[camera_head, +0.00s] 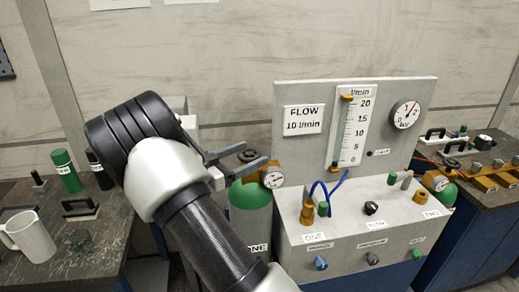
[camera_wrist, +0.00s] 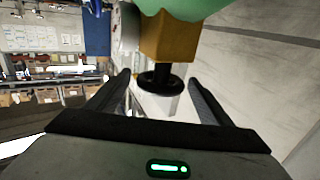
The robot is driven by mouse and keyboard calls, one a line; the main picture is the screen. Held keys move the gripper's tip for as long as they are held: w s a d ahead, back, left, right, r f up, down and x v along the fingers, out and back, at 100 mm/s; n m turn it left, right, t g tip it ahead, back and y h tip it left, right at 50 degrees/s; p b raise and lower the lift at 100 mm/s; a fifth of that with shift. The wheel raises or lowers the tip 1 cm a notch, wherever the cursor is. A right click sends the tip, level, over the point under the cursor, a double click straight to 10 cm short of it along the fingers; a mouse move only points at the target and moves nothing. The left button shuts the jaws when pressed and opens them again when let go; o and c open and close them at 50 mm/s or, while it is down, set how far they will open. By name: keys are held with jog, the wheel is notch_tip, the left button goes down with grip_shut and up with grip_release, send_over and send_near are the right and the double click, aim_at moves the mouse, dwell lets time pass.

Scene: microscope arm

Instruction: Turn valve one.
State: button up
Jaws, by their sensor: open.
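A green-topped gas cylinder (camera_head: 250,195) labelled ONE stands left of the flow panel. Its brass valve body (camera_head: 262,175) carries a round gauge and a dark handwheel (camera_head: 248,156). In the wrist view the brass body (camera_wrist: 170,42) and black handwheel (camera_wrist: 160,82) appear upper middle, with the green cylinder top (camera_wrist: 185,8) above. My gripper (camera_head: 256,154) is open, its two fingers on either side of the handwheel. In the wrist view my gripper (camera_wrist: 158,80) shows gaps between each finger and the handwheel, so it does not look gripped.
The flow panel (camera_head: 290,150) reads FLOW 10 l/min, with a scale tube (camera_head: 350,125) and dial (camera_head: 406,114). Cylinder TWO's gauge (camera_head: 440,183) is at right. The left bench holds a white jug (camera_head: 30,238) and green bottle (camera_head: 66,170). Blue tubing (camera_head: 328,190) rises from the console.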

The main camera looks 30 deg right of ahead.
jog(key=shift+x, duration=2.4)
